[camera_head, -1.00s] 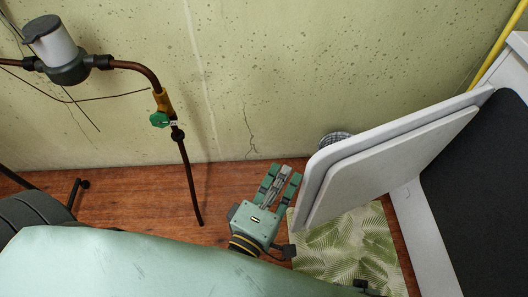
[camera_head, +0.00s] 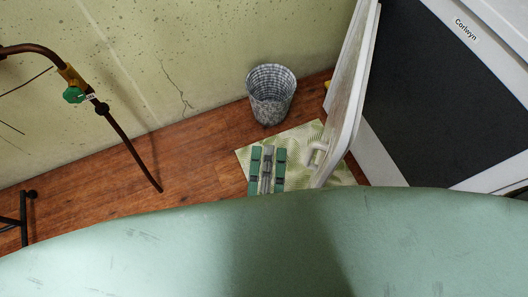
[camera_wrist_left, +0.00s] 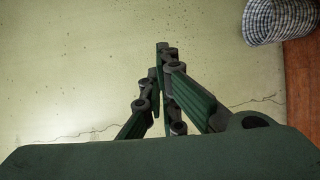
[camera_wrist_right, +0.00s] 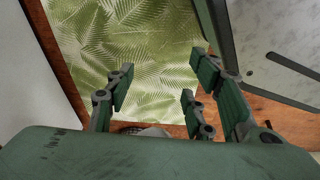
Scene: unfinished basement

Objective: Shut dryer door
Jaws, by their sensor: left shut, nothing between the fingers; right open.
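My right gripper (camera_wrist_right: 158,78) is open and empty over the mat in the right wrist view.
A woven bin (camera_head: 270,92) stands by the wall beyond the mat (camera_head: 300,135); it also shows in the left wrist view (camera_wrist_left: 278,20). A pipe with a green valve (camera_head: 73,95) is at the left. The wooden floor (camera_head: 205,150) between is clear.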

